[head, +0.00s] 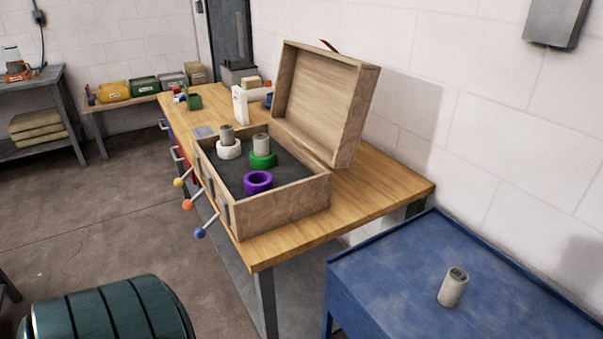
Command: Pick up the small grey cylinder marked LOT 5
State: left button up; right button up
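Three small grey cylinders are in the head view, and I cannot read a LOT mark on any of them. A second grey cylinder (227,134) stands in a white ring (228,151) inside the open wooden box (285,206). A third grey cylinder (261,144) stands in a green ring (263,161) in the same box. A purple ring (257,182) in the box is empty. Neither of my grippers shows.
The wooden box sits on a wooden workbench (385,190) with its lid (323,100) raised. Levers with yellow, orange and blue knobs (200,233) stick out from its front. A dark green ribbed object (110,312) is at the lower left. The blue table is otherwise clear.

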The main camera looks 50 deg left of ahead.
aim_at(226, 131)
jog(key=j, duration=1.45)
jog(key=j+u, duration=0.15)
jog(key=j, duration=1.35)
